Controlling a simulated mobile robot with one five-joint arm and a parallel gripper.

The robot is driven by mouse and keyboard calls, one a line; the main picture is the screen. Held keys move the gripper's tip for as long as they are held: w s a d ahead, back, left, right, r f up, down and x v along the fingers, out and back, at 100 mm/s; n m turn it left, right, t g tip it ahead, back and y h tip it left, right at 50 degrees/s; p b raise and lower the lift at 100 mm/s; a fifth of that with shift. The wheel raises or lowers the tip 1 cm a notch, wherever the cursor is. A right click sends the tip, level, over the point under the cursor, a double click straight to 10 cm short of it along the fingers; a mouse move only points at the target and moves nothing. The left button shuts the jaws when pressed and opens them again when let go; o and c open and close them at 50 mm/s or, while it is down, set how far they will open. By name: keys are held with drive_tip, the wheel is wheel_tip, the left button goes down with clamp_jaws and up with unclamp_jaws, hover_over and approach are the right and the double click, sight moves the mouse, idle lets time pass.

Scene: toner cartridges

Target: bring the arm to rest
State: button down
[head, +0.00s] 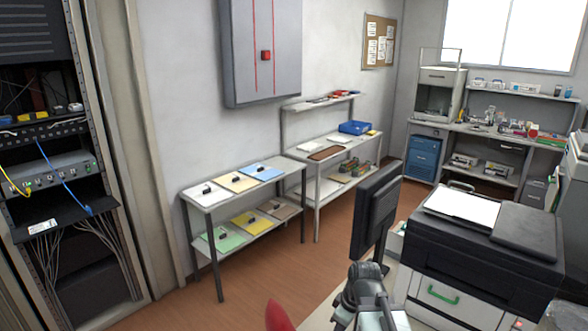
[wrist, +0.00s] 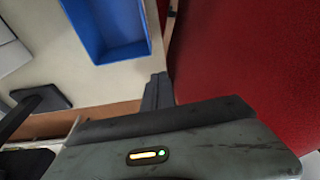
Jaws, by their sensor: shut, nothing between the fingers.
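My gripper (wrist: 158,91) shows in the wrist view, with its two fingers together, shut and empty. Its grey body with a small yellow light fills the bottom of that view. A blue open tray (wrist: 146,42) lies on a pale surface beyond the fingertips, apart from them. In the head view, part of my arm shows at the bottom, right of the middle. No toner cartridge can be made out for certain.
A black and white printer (head: 480,245) stands at the right, beside a dark upright panel (head: 376,212). Shelves with coloured trays stand along the wall. A large red surface (wrist: 245,55) is close on the right in the wrist view. Brown floor (head: 240,285) is clear before the shelves.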

drive_tip(key=shift+s+d+f+m+g+h, duration=0.1)
drive_tip(key=shift+s+d+m+g+h, duration=0.35)
drive_tip(key=shift+m, duration=1.25)
drive_tip(key=shift+s+d+f+m+h, duration=0.15)
drive_tip(key=shift+s+d+m, duration=0.45)
drive_tip(key=shift+m, duration=1.1)
drive_tip(key=shift+s+d+m+g+h, duration=0.35)
drive_tip(key=shift+s+m, duration=0.35)
drive_tip(key=shift+m, duration=1)
drive_tip(key=shift+d, duration=0.1)
